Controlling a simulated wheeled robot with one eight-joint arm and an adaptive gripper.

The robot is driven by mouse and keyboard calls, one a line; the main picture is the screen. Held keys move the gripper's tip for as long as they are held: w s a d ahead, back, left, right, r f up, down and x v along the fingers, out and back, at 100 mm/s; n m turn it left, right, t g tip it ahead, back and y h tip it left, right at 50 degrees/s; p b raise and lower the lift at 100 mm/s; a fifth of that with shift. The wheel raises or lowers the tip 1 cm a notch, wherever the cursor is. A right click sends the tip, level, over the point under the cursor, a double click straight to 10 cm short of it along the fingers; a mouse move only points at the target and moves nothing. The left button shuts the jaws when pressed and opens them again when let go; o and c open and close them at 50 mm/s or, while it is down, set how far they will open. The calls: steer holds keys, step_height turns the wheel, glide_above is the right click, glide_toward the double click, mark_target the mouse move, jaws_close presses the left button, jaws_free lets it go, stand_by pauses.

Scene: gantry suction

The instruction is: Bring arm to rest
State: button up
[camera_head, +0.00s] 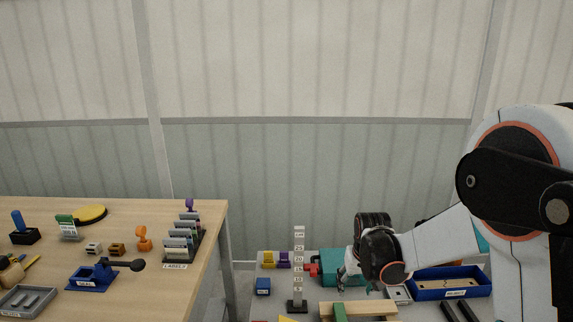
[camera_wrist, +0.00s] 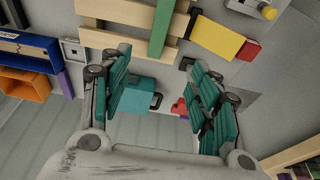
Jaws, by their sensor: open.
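My gripper (camera_head: 355,278) hangs above the grey table (camera_head: 265,310) on the right side of the head view. In the wrist view my gripper (camera_wrist: 163,98) has its two teal-padded fingers spread wide apart, with nothing between the pads. Beyond the gap lies a teal block with a dark handle (camera_wrist: 134,101), and a small red piece (camera_wrist: 180,108) sits near the right finger. In the head view the teal block (camera_head: 335,258) is partly hidden behind the gripper.
A wooden frame with a green bar (camera_head: 372,308), a blue tray (camera_head: 448,293) and a numbered post (camera_head: 299,265) stand close to the gripper. A blue block (camera_head: 263,286) is left of the post. A wooden table (camera_head: 130,212) with several small items is at left.

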steer(key=s+r+t, duration=0.2)
steer(key=s+r, duration=1.1)
steer(key=r, duration=0.1)
steer(key=s+r+t, duration=0.2)
steer(key=s, duration=1.3)
steer(key=shift+r, duration=0.35)
